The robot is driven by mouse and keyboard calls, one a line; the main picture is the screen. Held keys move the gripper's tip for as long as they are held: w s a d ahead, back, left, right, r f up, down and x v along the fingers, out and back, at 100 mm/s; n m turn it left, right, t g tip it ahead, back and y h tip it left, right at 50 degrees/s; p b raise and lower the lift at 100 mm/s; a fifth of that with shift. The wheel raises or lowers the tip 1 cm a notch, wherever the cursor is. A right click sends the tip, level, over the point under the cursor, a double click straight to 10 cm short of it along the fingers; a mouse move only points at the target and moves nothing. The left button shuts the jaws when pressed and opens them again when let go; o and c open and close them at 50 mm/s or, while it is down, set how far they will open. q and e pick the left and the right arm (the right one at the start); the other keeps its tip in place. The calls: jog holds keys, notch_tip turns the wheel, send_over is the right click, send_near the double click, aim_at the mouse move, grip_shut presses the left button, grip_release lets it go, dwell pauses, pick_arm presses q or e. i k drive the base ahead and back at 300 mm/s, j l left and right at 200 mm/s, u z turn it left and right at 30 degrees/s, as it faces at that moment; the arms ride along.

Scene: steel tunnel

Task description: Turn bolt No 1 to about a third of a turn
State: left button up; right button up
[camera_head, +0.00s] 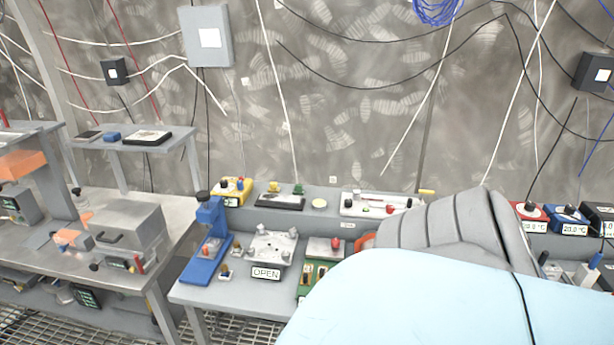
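A grey square plate (271,247) with bolt-like pieces at its corners lies on the grey bench, behind a small sign (265,273) reading OPEN. I cannot read bolt numbers, so I cannot tell which is No 1. A large arm with a light blue cover and a grey ribbed sleeve (440,232) fills the lower right and hides part of the bench. Its gripper is not clearly visible. A small orange piece (365,241) shows at the sleeve's left end; I cannot tell what it belongs to. No left gripper shows.
A blue stand (206,245) is left of the plate, and a green board (312,280) is to its right. A raised shelf behind holds a yellow box (233,191) and a white panel (374,204). Another workbench (105,250) stands at left. Cables hang on the wall.

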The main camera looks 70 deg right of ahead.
aim_at(251, 251)
jog(key=z, duration=1.9)
